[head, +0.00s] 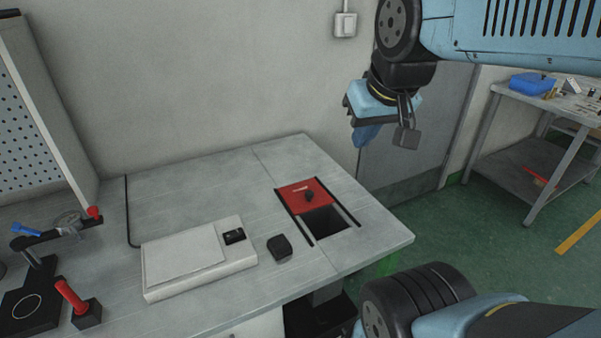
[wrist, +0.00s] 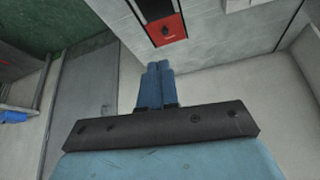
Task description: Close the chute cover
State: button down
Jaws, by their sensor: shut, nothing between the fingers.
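The cover also shows in the wrist view (wrist: 168,30) at the top. My gripper (head: 362,142) hangs in the air beyond the bench's back right corner, above and apart from the cover. In the wrist view its blue fingers (wrist: 155,84) are together and empty.
The grey bench (head: 200,185) carries a flat white device (head: 200,258) and a small black block (head: 280,248) left of the chute. A red-handled tool (head: 78,302) stands at the front left. A wall is behind the bench; a shelf table (head: 545,100) stands at right.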

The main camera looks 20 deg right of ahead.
jog(key=w, duration=0.1)
jog(key=g, duration=0.7)
send_over(305, 191)
jog(key=s, duration=0.1)
notch_tip(305, 191, down, 10)
jog(key=f, duration=0.1)
jog(key=w+f+g, duration=0.2)
jog(key=w+f, duration=0.5)
jog(key=f, duration=0.4)
jog(key=x, duration=0.8)
jog(key=shift+s+a+f, duration=0.1)
jog(key=shift+s+f, duration=0.2)
jog(key=shift+s, duration=0.05)
jog(key=s, duration=0.3)
jog(key=shift+f, duration=0.3)
jog(key=shift+s+f, duration=0.1)
jog(key=shift+s, duration=0.4)
